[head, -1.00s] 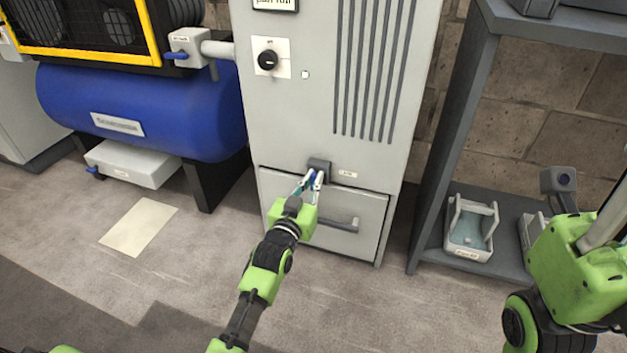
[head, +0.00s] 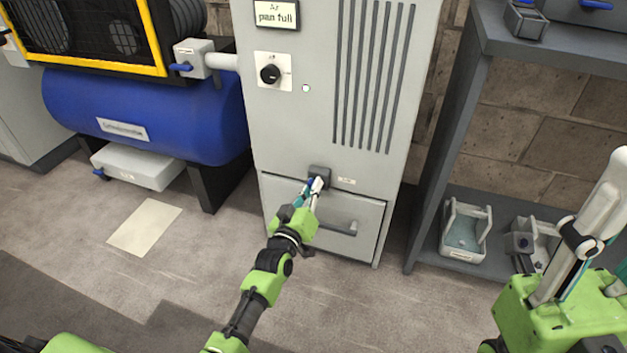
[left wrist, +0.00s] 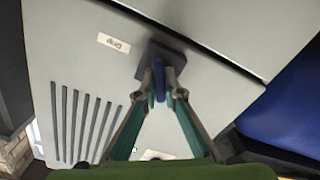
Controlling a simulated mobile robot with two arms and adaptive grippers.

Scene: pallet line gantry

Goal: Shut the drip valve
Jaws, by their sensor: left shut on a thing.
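The drip valve (head: 319,172) is a small dark grey block on the front of the pale grey cabinet, just above the drawer. Its blue lever (head: 311,183) sticks out between my fingers. My left gripper (head: 314,187) is shut on this lever. In the left wrist view the valve block (left wrist: 165,52) and blue lever (left wrist: 158,78) show between both fingertips, beside a label (left wrist: 113,43) reading "Drip", upside down. The lever runs upright in that picture; its exact angle on the valve is hard to judge.
Above are a display (head: 276,14) reading "pan full", a black knob (head: 270,74) and a small round lamp (head: 306,88). The drawer (head: 350,215) has a bar handle below my gripper. Left stands a blue tank (head: 150,110); right, a dark shelf (head: 450,150) with trays.

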